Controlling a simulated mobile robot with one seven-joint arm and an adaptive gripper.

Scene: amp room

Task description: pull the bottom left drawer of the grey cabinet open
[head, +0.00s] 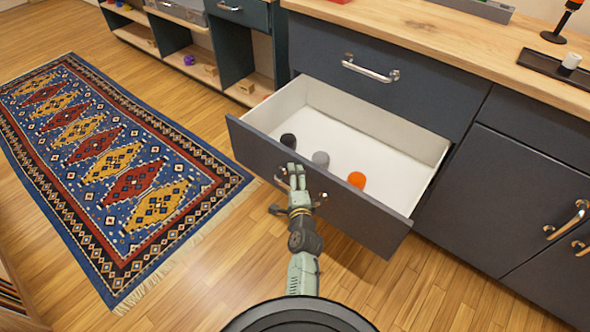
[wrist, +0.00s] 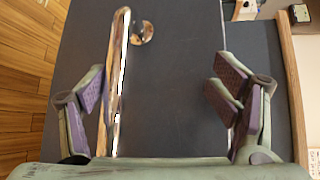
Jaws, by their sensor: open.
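The bottom left drawer (head: 315,185) of the grey cabinet (head: 455,175) stands well out from the cabinet in the head view, its white inside showing. My gripper (head: 296,172) is at the middle of its dark front. The drawer's metal bar handle (wrist: 120,80) shows in the wrist view, between the spread fingers of my gripper (wrist: 165,100). The bar lies close to the left finger, and the right finger is well apart from it. Whether the left finger touches the bar is unclear. In the head view my gripper hides most of this handle.
A black item (head: 288,140), a grey item (head: 321,158) and an orange item (head: 357,180) are in the drawer. The closed upper drawer (head: 385,75) is above it. A patterned rug (head: 105,165) lies left. Wooden floor in front of the drawer is clear.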

